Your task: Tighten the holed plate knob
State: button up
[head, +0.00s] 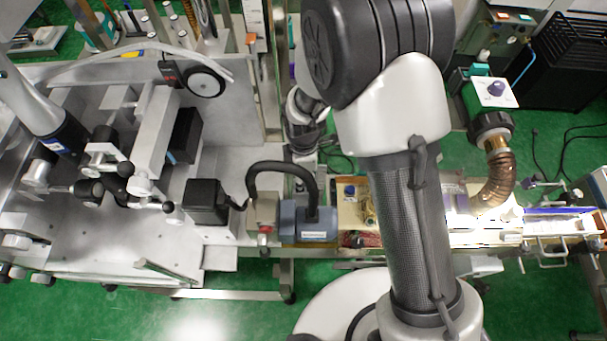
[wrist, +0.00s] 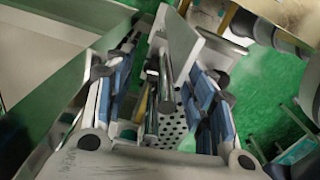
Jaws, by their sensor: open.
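In the wrist view, my gripper (wrist: 165,78) is open, with blue-padded fingers standing apart on the left and right. A grey plate with dark holes (wrist: 172,127) shows between the fingers, farther off. Metal rods (wrist: 165,85) stand in the gap in front of or beside the plate, and a pale flat panel (wrist: 182,42) is above them. I cannot clearly make out the plate's knob. Nothing is seen gripped. In the head view, my fingers are hidden behind or below my arm, and I cannot pick out the holed plate there.
In the head view, a grey machine (head: 110,245) with black knobs stands at the left. A blue-grey motor box (head: 308,222) with a thick black hose (head: 268,166) sits at the centre. A ribbed brown hose (head: 498,178) is at the right. Open green floor (head: 235,320) shows in front.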

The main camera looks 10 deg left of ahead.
jog(key=shift+f, duration=0.3)
jog(key=shift+c, duration=0.5)
